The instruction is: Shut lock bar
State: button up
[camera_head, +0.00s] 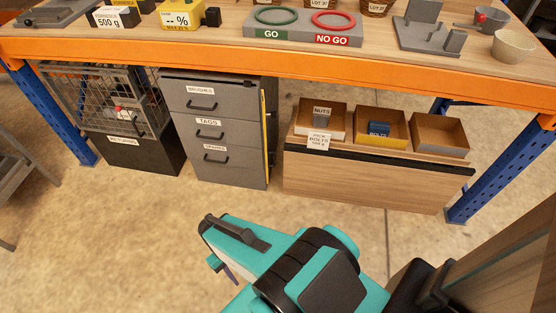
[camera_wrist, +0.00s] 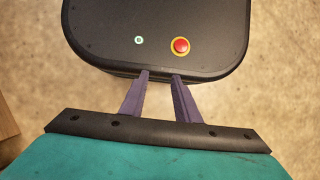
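A grey drawer cabinet (camera_head: 183,128) stands on the floor under the bench, with three labelled drawers that look closed. A narrow upright yellow bar (camera_head: 265,135) runs along the right edge of its front, seemingly swung to the side and not across the drawers. I take it for the lock bar, but cannot make out its hinge or catch. My gripper (camera_head: 228,274) is in front of the cabinet, well apart from it and pointing down to the left. In the wrist view my gripper (camera_wrist: 161,75) has its two purple fingers apart with nothing between them.
A wire cage (camera_head: 115,100) on a dark box stands left of the cabinet. A wooden unit (camera_head: 375,180) with open bins is to the right. The orange bench edge (camera_head: 300,72) overhangs them. Bare floor (camera_head: 130,230) lies in front. The wrist view shows my black base below.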

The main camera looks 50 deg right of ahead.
jog(key=w+d+f+t+y+b, duration=0.45)
jog(key=w+d+y+b, duration=0.25)
jog(key=w+b, duration=0.3)
jog(key=w+d+r+t+y+b, duration=0.1)
jog(key=w+d+t+b, duration=0.25)
jog(key=d, duration=0.35)
jog(key=w+d+t+y+b, duration=0.1)
jog(key=w+d+t+b, duration=0.15)
jog(key=w+d, duration=0.3)
jog(key=s+d+r+n+t+h+b, duration=0.1)
jog(key=s+d+r+t+b, duration=0.2)
jog(key=d, duration=0.7)
jog(key=s+d+r+n+t+h+b, duration=0.1)
jog(key=d+t, duration=0.4)
jog(key=d, duration=0.6)
jog(key=s+d+r+n+t+h+b, duration=0.1)
jog(key=s+d+r+t+h+b, duration=0.2)
jog(key=d, duration=0.8)
notch_tip(320, 180, up, 2)
jog(key=s+t+b, duration=0.1)
jog(key=s+b, duration=0.1)
jog(key=shift+b, duration=0.35)
jog(key=shift+w+a+r, duration=0.1)
jog(key=shift+w+a, duration=0.05)
jog(key=b+x, duration=0.2)
jog(key=x, duration=1.1)
jog(key=shift+w+r, duration=0.15)
jog(key=shift+w, duration=0.15)
